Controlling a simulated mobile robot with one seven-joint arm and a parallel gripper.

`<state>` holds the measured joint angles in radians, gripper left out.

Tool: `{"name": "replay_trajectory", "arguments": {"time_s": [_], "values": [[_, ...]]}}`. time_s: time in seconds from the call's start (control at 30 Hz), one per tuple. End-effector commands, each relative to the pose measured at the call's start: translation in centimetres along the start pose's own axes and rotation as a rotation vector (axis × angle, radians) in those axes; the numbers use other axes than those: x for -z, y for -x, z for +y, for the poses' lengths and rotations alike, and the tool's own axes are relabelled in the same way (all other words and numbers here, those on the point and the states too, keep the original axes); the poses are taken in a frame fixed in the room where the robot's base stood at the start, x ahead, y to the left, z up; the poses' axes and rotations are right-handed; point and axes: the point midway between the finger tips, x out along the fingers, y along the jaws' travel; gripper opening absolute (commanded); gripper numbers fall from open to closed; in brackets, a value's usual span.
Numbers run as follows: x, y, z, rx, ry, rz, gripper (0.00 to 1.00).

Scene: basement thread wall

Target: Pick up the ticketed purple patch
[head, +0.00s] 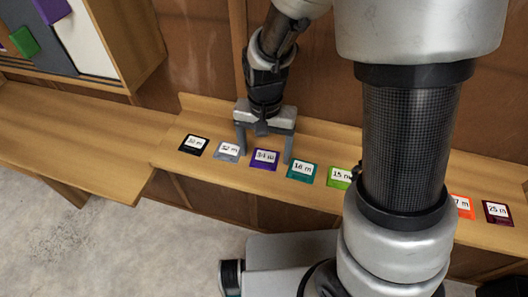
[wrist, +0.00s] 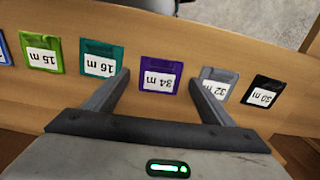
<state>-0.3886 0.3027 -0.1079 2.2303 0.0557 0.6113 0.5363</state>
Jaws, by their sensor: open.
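The purple patch (head: 264,159) lies flat on the narrow wooden shelf, with a white ticket that seems to read 34 m. In the wrist view the purple patch (wrist: 160,74) sits between and just beyond my fingertips, its ticket upside down. My gripper (head: 264,152) is open above the shelf, one finger on each side of the purple patch. In the wrist view my gripper (wrist: 160,78) is open and empty; its fingers do not touch the patch.
A teal patch (head: 302,172) and a grey patch (head: 228,150) flank the purple one closely. A black patch (head: 194,145), a lime patch (head: 339,177), an orange patch (head: 463,207) and a maroon patch (head: 497,214) share the shelf. My arm hides part of the row.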

Motion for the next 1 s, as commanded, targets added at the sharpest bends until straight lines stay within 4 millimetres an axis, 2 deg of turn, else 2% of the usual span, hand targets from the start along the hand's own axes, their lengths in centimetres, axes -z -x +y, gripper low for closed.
{"name": "replay_trajectory", "arguments": {"time_s": [0.27,0.37,0.53,0.87,1.0], "values": [[0.0,-0.5,0.0,0.000,0.000,0.000,0.77],[0.0,-0.5,0.0,0.000,0.000,0.000,0.63],[0.0,-0.5,0.0,0.000,0.000,0.000,0.34],[0.0,-0.3,0.0,0.001,0.000,0.001,0.33],[0.1,1.2,-0.1,0.003,0.000,0.003,0.33]]}}
